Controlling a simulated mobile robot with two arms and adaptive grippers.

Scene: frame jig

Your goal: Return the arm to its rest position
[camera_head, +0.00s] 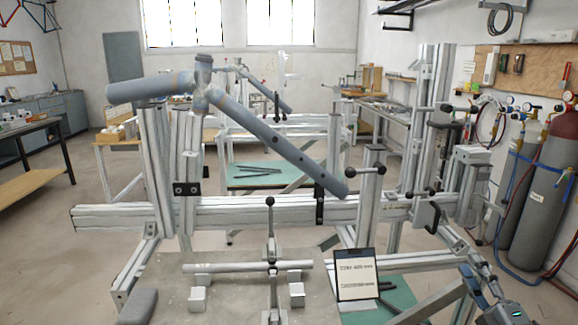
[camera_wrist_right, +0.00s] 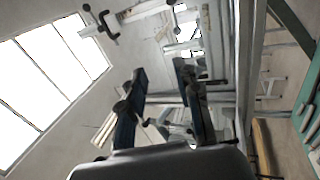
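My right gripper (camera_head: 473,274) shows at the lower right of the head view, partly cut off with its arm by the picture's edge. It is beside the right side of the frame jig (camera_head: 330,210). In the right wrist view the two dark fingers of this gripper (camera_wrist_right: 160,72) stand clearly apart with nothing held between them. Only blurred jig parts and the room show beyond them. My left gripper and left arm are not in the head view.
Grey frame tubes (camera_head: 270,135) sit across the jig's upper part. A silver tube (camera_head: 245,266) lies in a clamp on the front plate. A tablet-like sign (camera_head: 355,274) stands right of it. Gas cylinders (camera_head: 545,190) stand along the right wall. Open floor lies at the left.

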